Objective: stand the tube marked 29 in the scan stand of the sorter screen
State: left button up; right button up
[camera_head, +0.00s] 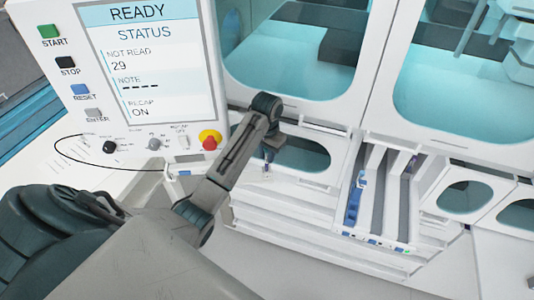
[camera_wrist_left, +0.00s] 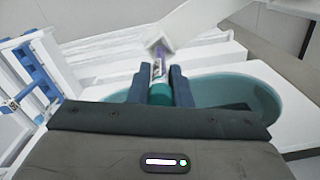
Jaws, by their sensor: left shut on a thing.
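My left gripper (camera_head: 268,153) is above the white ledge right of the sorter screen (camera_head: 150,65). In the left wrist view its two dark fingers (camera_wrist_left: 158,86) are shut on a slim tube (camera_wrist_left: 158,72). The tube has a teal part between the fingers and a pale label; its number cannot be read. Its far end lies at a small white block (camera_wrist_left: 160,42), which looks like the scan stand and also shows below the gripper in the head view (camera_head: 268,177). I cannot tell whether the tube is inside it. My right gripper is not in view.
The screen reads READY and NOT READ 29. A white rack of lanes (camera_head: 376,212) with a blue strip and dark strips stands to the right. Sorter windows (camera_head: 290,50) are behind. A red knob (camera_head: 210,142) sits close left of my forearm.

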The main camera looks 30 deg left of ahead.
pick_arm(q)
jog(key=shift+f, duration=0.65)
jog(key=o, duration=0.8)
